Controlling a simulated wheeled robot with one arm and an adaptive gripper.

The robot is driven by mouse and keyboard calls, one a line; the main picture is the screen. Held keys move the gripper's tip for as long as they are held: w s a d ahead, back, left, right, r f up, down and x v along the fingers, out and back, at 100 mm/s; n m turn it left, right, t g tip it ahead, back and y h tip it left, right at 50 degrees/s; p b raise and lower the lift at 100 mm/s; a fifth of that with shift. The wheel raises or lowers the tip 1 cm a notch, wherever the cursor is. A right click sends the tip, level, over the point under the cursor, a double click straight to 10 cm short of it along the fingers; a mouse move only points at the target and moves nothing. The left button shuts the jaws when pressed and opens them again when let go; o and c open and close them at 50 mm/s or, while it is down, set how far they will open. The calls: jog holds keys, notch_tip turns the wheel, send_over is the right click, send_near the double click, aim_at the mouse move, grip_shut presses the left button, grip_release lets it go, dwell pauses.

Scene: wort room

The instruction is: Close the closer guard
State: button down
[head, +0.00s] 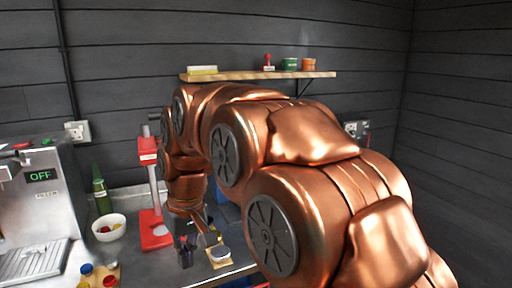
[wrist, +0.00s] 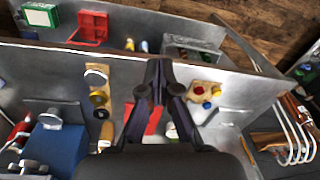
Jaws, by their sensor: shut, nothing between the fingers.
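A red stand with a pale upright column (head: 155,190), a red head and a red base (head: 157,235) stands on the counter, left of my arm in the head view. It looks like the closer, but I cannot make out its guard. In the wrist view, a red patch (wrist: 153,121) shows between my fingers, probably its base. My gripper (head: 187,255) points down over the counter, right of the red base. In the wrist view, my gripper (wrist: 158,64) has its dark fingertips together with nothing between them. My arm hides much of the counter behind it.
A board with a pale round lid (head: 220,253) lies close right of my gripper. A blue box (wrist: 55,147) stands beyond it. A board with coloured caps (wrist: 205,93), a white bowl (head: 107,228), a green bottle (head: 101,192) and a steel machine (head: 42,200) are left in the head view.

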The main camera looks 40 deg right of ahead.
jog(key=w+d+r+m+t+p, duration=0.2)
jog(key=w+d+r+t, duration=0.1)
jog(key=w+d+r, duration=1.25)
jog(key=s+d+r+m+t+h+p, duration=0.1)
jog(key=d+r+h, duration=0.15)
jog(key=d, duration=0.85)
jog(key=d+r+t+h, duration=0.1)
jog(key=d+r, duration=0.2)
jog(key=d, duration=0.7)
jog(key=shift+p+x, duration=0.9)
jog(key=shift+x, duration=4.25)
jog(key=shift+s+a+f+p, duration=0.1)
jog(key=shift+s+f+p, duration=0.1)
jog(key=shift+f, duration=0.45)
jog(key=shift+s+a+f+p, duration=0.1)
jog(key=shift+f+p, duration=0.15)
jog(key=shift+f, duration=0.45)
jog(key=shift+s+a+f+p, duration=0.1)
jog(key=shift+s+f+p, duration=0.1)
jog(key=shift+f, duration=0.45)
